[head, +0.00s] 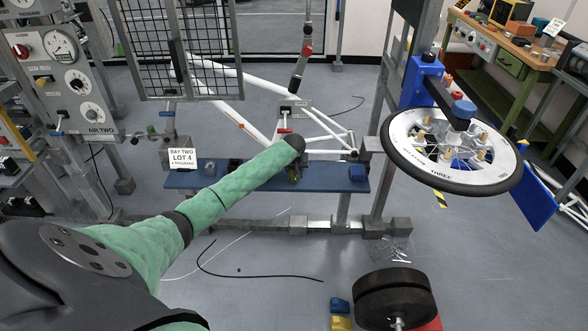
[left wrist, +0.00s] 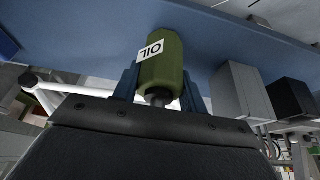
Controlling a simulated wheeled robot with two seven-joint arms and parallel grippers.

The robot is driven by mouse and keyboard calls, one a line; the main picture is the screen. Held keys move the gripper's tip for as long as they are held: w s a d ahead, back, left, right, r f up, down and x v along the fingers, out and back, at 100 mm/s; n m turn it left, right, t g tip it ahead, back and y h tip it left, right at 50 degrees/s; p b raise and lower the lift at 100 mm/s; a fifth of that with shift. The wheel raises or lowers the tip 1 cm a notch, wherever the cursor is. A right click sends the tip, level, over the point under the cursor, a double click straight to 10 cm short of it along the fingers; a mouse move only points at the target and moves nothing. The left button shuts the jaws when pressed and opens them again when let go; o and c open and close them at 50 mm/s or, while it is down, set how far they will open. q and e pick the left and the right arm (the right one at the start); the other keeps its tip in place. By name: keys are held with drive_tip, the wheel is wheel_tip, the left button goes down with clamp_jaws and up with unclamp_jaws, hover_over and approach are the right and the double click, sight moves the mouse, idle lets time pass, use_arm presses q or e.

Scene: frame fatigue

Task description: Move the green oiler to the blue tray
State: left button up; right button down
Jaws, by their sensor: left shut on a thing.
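The green oiler (left wrist: 160,62), with a white OIL label, sits between the two blue fingers of my left gripper (left wrist: 160,90), which is shut on it. In the head view the gripper (head: 293,172) is at the end of my green-sleeved arm, and the oiler is mostly hidden there. A long blue tray (head: 225,179) runs behind and under the gripper. Its blue surface (left wrist: 90,40) fills the background of the left wrist view. I cannot tell whether the oiler touches it. My right gripper is not in view.
In the wrist view a grey block (left wrist: 240,92) and a black block (left wrist: 292,98) are right of the oiler. A LOT 4 sign (head: 183,159) stands at the tray's left end. A spoked wheel (head: 452,150) on a stand is at right. A dark roller (head: 395,298) is at front.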

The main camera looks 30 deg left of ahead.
use_arm(q)
drive_tip(key=o, duration=1)
drive_tip(key=shift+f, duration=0.1)
drive_tip(key=shift+o, duration=0.2)
